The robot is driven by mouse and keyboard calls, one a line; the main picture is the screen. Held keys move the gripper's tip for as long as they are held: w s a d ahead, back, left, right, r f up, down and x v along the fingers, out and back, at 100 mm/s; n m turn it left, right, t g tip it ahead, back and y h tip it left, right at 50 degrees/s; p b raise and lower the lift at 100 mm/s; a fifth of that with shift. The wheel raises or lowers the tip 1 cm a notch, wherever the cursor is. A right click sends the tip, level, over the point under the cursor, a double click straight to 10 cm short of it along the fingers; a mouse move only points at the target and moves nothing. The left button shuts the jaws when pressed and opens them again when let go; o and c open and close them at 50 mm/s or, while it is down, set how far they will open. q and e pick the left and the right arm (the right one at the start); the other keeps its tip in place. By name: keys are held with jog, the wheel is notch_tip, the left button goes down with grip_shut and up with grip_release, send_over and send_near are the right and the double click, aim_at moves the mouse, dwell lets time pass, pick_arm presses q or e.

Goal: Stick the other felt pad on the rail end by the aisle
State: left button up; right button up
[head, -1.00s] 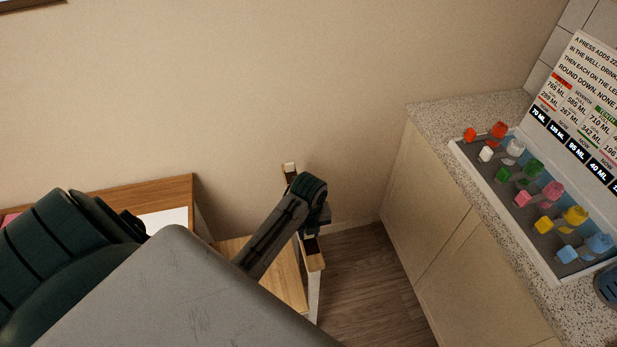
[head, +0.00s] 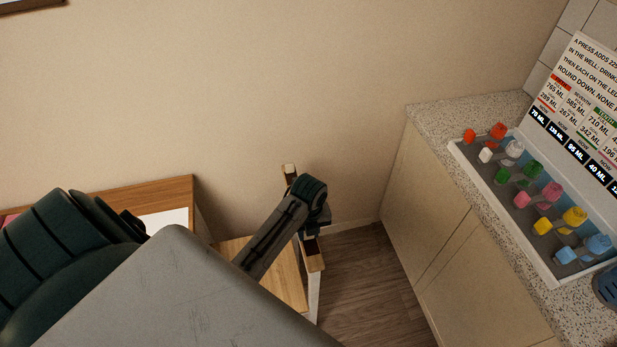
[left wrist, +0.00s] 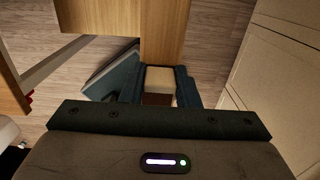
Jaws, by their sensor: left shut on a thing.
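My left gripper (head: 313,233) is over the near part of a narrow wooden rail (head: 316,263). In the left wrist view, its two dark fingers (left wrist: 158,88) are shut on a small cream block (left wrist: 160,78), which I take to be the felt pad. A dark brown patch (left wrist: 157,99) shows just below it, and the wooden rail (left wrist: 163,35) runs beyond it. I cannot tell whether the pad touches the rail. Another cream piece (head: 289,167) sits at the rail's far end by the wall. My right gripper is out of view.
A wooden desk or shelf (head: 150,188) stands to the left, and a light wooden surface (head: 285,281) adjoins the rail. Bare floor (head: 365,280) lies between the rail and the cabinets (head: 430,215).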

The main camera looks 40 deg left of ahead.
pick_arm(q)
jog(key=shift+s+f, duration=0.15)
jog(key=shift+f, duration=0.05)
jog(key=o, duration=0.9)
jog(key=shift+r, duration=0.1)
jog(key=shift+r, duration=0.15)
jog(key=shift+r+p, duration=0.45)
jog(key=shift+r, duration=2.5)
